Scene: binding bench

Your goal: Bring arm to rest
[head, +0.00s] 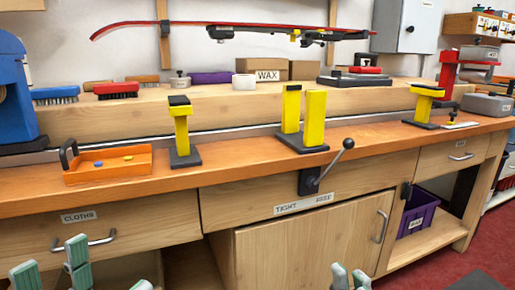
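My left gripper (50,268) is at the bottom left, in front of the drawer marked CLOTHS. Its green-padded fingers stand apart with nothing seen between them. My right gripper (350,278) shows only as green-padded tips at the bottom edge, in front of the lower cabinet door; the rest is cut off, so its opening cannot be judged. Both grippers are low, in front of the bench (225,172) and below its top. No held object shows in either one.
An orange tray (108,170), yellow-post stands (182,135) and a central yellow clamp (314,118) occupy the bench top. A black lever (335,160) and a drawer handle (85,243) stick out in front. A purple crate (418,212) sits below right.

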